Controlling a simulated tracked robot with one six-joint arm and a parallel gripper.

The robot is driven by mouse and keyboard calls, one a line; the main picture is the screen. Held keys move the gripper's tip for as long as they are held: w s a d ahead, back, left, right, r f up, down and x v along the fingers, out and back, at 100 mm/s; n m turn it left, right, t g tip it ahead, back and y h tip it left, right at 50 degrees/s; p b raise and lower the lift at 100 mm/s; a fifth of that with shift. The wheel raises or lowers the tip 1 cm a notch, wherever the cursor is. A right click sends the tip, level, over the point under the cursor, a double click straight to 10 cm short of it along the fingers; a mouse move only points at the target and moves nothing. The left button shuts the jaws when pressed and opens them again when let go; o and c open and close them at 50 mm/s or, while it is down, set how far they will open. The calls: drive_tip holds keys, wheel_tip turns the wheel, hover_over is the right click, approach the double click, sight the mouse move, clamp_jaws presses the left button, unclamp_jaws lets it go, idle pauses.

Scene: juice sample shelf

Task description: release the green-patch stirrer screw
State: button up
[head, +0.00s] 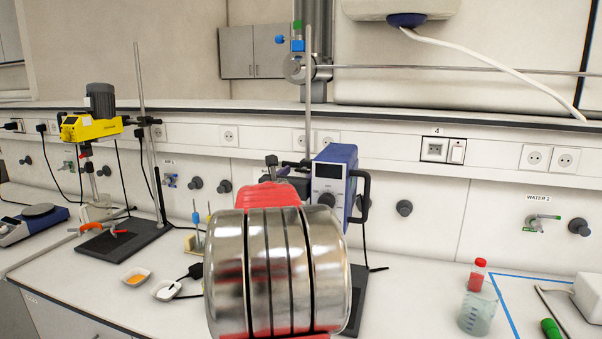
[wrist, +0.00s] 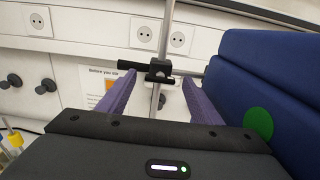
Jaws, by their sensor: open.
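The green-patch stirrer is a blue box in the wrist view (wrist: 262,75), with a round green patch (wrist: 258,123) on its side. In the head view the blue stirrer (head: 336,172) is partly behind my arm. A black clamp (wrist: 158,70) grips an upright metal rod; a dark bar sticks out to its left. The clamp's screw cannot be made out clearly. My gripper (wrist: 159,78) is open, its purple fingers on either side of the clamp in the picture. I cannot tell whether they touch it. My arm hides the fingers in the head view.
A yellow stirrer (head: 92,127) stands on its own stand at left. Two small dishes lie on the bench, one of them white (head: 166,290). A beaker (head: 478,313) and a red-capped bottle (head: 478,275) are at right. Wall sockets (wrist: 180,40) are behind the rod.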

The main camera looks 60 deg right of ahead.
drive_tip(key=shift+w+d, duration=0.1)
drive_tip(key=shift+d, duration=0.7)
drive_tip(key=shift+c, duration=0.7)
drive_tip(key=c, duration=0.9)
